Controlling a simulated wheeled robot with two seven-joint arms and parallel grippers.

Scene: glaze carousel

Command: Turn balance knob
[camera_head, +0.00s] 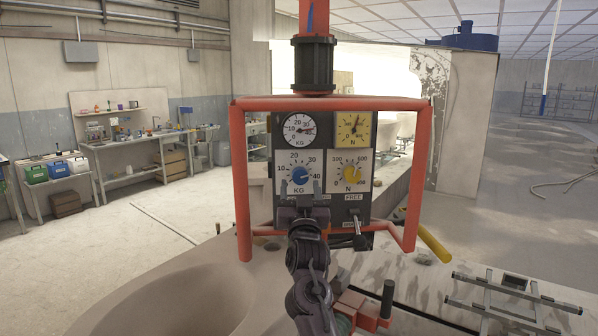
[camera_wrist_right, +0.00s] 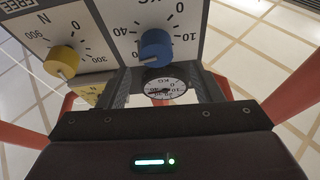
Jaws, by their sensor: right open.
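A control panel (camera_head: 330,222) carries a blue knob (camera_head: 300,175) on a KG scale and a yellow knob (camera_head: 350,173) on an N scale. I cannot tell which is called the balance knob. My right gripper (camera_head: 303,197) is open and empty, just below the blue knob in the head view. In the right wrist view the scene is upside down. There the blue knob (camera_wrist_right: 155,47) lies just beyond the fingertips (camera_wrist_right: 162,75), roughly between them, and the yellow knob (camera_wrist_right: 61,61) is to the left. No contact shows. My left gripper is not in view.
A red tubular frame (camera_head: 241,180) surrounds the panel. A KG gauge (camera_head: 299,130) and a yellow N gauge (camera_head: 350,128) sit above the knobs. A dark lever (camera_head: 358,235) sticks out at the panel's lower right. A metal rack (camera_head: 512,300) lies at the lower right.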

